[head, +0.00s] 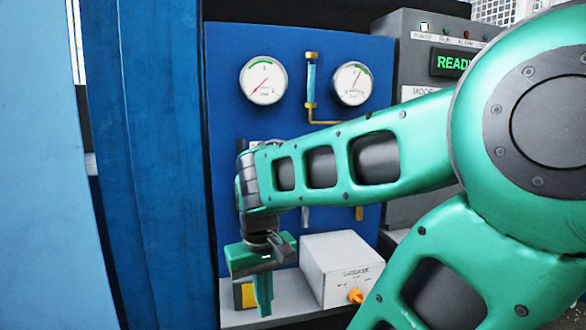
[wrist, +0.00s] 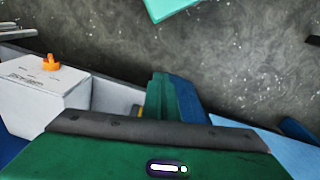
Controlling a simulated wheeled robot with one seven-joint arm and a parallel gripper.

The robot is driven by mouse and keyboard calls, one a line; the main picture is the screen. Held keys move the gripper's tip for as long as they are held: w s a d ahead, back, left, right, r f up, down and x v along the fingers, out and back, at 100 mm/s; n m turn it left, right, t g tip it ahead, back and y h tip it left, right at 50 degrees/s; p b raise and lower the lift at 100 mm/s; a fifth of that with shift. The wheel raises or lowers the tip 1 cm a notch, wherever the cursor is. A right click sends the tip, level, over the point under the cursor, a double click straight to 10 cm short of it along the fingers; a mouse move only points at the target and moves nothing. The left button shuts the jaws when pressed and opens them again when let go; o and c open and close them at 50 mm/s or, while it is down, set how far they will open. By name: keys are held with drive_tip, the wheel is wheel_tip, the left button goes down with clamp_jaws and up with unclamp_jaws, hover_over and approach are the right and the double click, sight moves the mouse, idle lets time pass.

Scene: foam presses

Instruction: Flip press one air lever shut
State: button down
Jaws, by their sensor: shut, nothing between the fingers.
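My gripper (head: 264,300) points down in front of the blue gauge panel (head: 310,115), with its green fingers shut together and nothing between them. The fingers also show in the wrist view (wrist: 162,96). I cannot pick out the air lever for certain; my arm and gripper cover part of the panel. A light grey piece (head: 305,217) and a yellow piece (head: 360,213) show just below my forearm. A yellow part (head: 247,295) sits close behind the fingers, mostly hidden.
A white box (head: 335,265) with an orange knob (head: 356,296) stands on a grey ledge right of the gripper. Two round gauges (head: 263,80) and a brass-ended tube (head: 311,80) are above. A control box with a green display (head: 455,63) is at right. Blue panels (head: 160,160) stand left.

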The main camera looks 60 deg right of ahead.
drive_tip(key=w+d+r+m+h, duration=0.1)
drive_tip(key=w+d+r+h, duration=0.1)
drive_tip(key=w+d+r, duration=0.2)
drive_tip(key=w+d+r+m+h, duration=0.1)
drive_tip(key=w+d+r, duration=0.3)
drive_tip(key=d+r, duration=0.6)
drive_tip(key=w+d+r+m+h, duration=0.1)
drive_tip(key=w+d+r+h, duration=0.2)
drive_tip(key=d+r, duration=0.4)
wheel_tip(320, 180, up, 9)
drive_tip(key=shift+w+f+g+h, duration=0.1)
drive_tip(key=shift+w+g+h, duration=0.25)
drive_tip(key=shift+w, duration=0.5)
drive_tip(key=shift+a, duration=0.1)
